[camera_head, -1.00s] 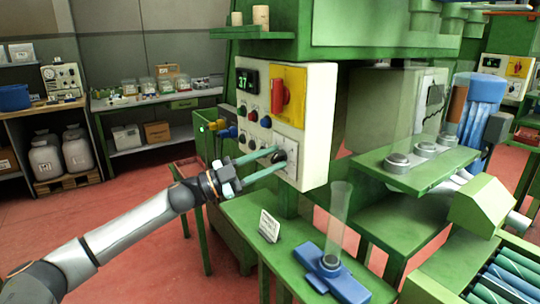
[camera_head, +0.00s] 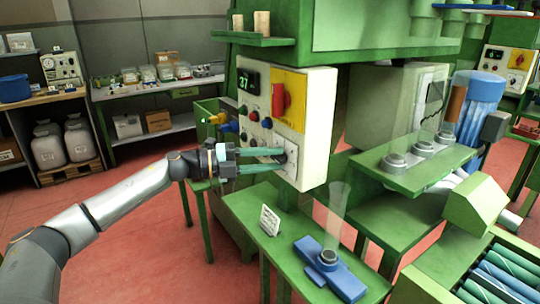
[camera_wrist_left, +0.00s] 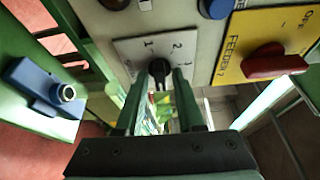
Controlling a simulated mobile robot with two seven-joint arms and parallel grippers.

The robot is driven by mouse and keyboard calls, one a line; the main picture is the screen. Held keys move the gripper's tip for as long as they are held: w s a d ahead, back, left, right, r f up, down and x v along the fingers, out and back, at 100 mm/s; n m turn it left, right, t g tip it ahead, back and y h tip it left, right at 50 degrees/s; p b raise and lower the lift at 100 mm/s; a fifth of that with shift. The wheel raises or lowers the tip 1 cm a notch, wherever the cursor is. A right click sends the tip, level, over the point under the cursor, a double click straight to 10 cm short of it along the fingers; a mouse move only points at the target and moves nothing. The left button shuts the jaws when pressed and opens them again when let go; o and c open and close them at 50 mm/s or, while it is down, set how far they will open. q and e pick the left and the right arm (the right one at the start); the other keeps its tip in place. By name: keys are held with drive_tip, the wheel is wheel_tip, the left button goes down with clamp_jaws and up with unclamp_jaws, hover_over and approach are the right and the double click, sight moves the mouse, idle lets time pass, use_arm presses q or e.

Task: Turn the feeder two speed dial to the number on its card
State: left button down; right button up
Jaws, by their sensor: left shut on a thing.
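The speed dial is a black knob (camera_wrist_left: 158,68) on a pale plate (camera_wrist_left: 128,48) with numbers around it; in the head view the plate (camera_head: 291,172) is low on the control panel. My left gripper (camera_head: 281,160) reaches it from the left, its two green fingers shut on the knob, one on each side in the left wrist view (camera_wrist_left: 158,82). I cannot tell which number the knob points at. A white card (camera_head: 270,220) stands on the green bench below; its writing is too small to read. My right gripper is not in view.
The white control panel (camera_head: 318,130) also carries a red switch (camera_head: 279,98) on a yellow plate, coloured buttons and a display. A blue fixture (camera_head: 328,270) with a clear tube stands on the green bench below. A guarded machine is to the right.

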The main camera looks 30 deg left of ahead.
use_arm(q)
drive_tip(key=shift+r+m, duration=0.1)
drive_tip(key=shift+m, duration=0.4)
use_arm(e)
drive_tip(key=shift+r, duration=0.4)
use_arm(q)
drive_tip(key=shift+y, duration=0.3)
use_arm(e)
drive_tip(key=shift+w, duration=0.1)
use_arm(q)
drive_tip(key=c, duration=0.8)
unclamp_jaws()
drive_tip(key=shift+c, duration=0.2)
drive_tip(key=shift+s+a, duration=0.25)
drive_tip(key=shift+a, duration=0.05)
drive_tip(key=b+v, duration=0.9)
drive_tip(key=v, duration=0.2)
drive_tip(key=shift+s+a+r, duration=0.15)
drive_tip(key=shift+a, duration=0.15)
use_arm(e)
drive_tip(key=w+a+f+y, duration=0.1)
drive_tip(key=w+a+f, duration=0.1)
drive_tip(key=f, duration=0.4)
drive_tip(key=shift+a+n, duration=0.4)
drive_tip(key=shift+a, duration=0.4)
